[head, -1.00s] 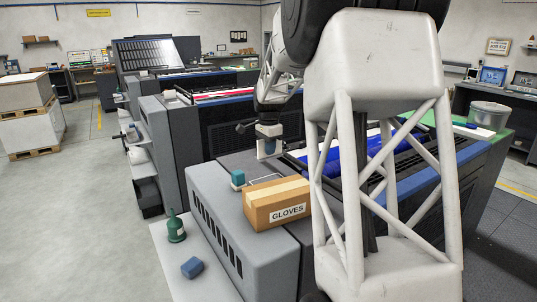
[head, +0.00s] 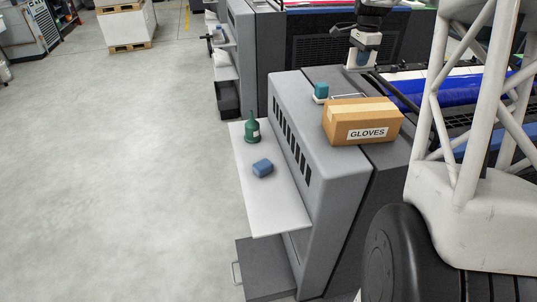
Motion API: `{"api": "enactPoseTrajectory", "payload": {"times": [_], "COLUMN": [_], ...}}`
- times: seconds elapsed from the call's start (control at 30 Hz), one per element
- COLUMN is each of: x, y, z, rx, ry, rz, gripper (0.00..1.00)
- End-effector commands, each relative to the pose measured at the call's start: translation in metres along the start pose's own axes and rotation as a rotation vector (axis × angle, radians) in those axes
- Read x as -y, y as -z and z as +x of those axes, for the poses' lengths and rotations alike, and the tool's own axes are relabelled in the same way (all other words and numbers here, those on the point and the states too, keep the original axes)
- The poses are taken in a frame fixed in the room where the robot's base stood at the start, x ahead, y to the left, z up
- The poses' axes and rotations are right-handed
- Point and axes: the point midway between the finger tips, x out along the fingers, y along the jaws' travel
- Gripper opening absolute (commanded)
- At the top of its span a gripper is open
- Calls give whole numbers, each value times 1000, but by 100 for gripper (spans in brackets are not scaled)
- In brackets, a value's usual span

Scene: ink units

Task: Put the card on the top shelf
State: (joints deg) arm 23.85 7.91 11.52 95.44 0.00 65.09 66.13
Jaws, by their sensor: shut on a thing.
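My gripper (head: 358,61) is small and far off near the top of the head view, beyond the carton. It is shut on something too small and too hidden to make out. I cannot pick out a card anywhere. A pale flat shelf (head: 267,205) juts from the left side of the grey machine (head: 333,180). I cannot tell whether the pale shelf is the top shelf.
A cardboard carton marked GLOVES (head: 362,121) and a teal-topped small item (head: 321,92) sit on the machine's top. Blue rollers (head: 440,96) lie to the right. The floor (head: 120,170) at left is wide and clear. A loaded pallet (head: 127,28) stands at the back.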

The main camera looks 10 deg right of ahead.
Motion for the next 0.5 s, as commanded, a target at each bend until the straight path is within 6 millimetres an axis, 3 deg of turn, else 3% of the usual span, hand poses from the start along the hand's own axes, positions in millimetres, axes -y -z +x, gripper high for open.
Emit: {"api": "enactPoseTrajectory", "payload": {"times": [0.23, 0.5], "x": [0, -17], "y": [-1, -35], "z": [-35, -41], "rx": [-1, 0], "ry": [2, 1], "rz": [-1, -29], "gripper": [0, 0]}}
